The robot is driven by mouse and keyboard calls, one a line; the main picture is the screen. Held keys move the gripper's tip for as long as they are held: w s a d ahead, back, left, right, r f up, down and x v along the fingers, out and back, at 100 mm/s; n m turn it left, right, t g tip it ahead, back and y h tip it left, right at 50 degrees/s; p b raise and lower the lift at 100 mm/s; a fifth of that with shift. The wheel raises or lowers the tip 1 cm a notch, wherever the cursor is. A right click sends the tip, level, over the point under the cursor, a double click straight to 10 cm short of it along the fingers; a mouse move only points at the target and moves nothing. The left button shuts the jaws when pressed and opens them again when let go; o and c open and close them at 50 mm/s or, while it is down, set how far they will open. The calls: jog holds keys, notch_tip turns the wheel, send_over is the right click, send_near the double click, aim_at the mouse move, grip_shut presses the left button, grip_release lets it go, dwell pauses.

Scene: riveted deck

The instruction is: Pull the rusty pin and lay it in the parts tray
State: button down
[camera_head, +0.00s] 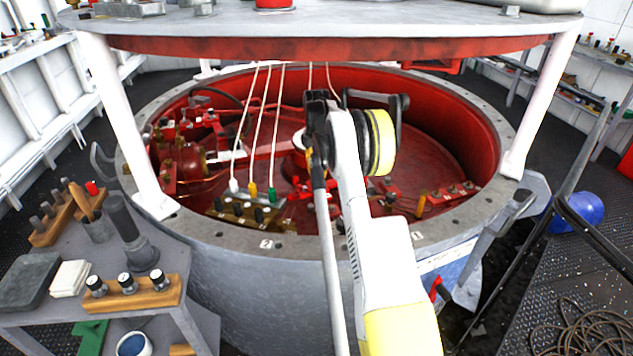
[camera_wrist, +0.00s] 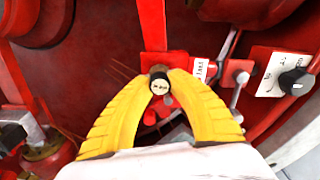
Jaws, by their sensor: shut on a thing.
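My gripper (camera_wrist: 160,92), with two yellow curved fingers, is shut on a small dark pin-like piece (camera_wrist: 158,76) with a pale, marked round end. I take this for the rusty pin. It stands in front of a red upright bar (camera_wrist: 152,25); I cannot tell whether it is still seated in something. In the head view my arm reaches into the red-lined round well, and the fingers and the pin are hidden behind it. A dark grey shallow tray (camera_head: 27,281) lies at the left end of the side table; I cannot tell for sure that it is the parts tray.
The well's grey riveted rim (camera_head: 290,246) surrounds the work. Thin pale rods (camera_head: 259,130) hang left of my arm. Knobs on wooden blocks (camera_head: 128,293) and a dark upright cylinder (camera_head: 130,230) crowd that table.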

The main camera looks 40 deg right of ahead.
jog(key=shift+r+p, duration=1.3)
jog(key=shift+r, duration=0.9)
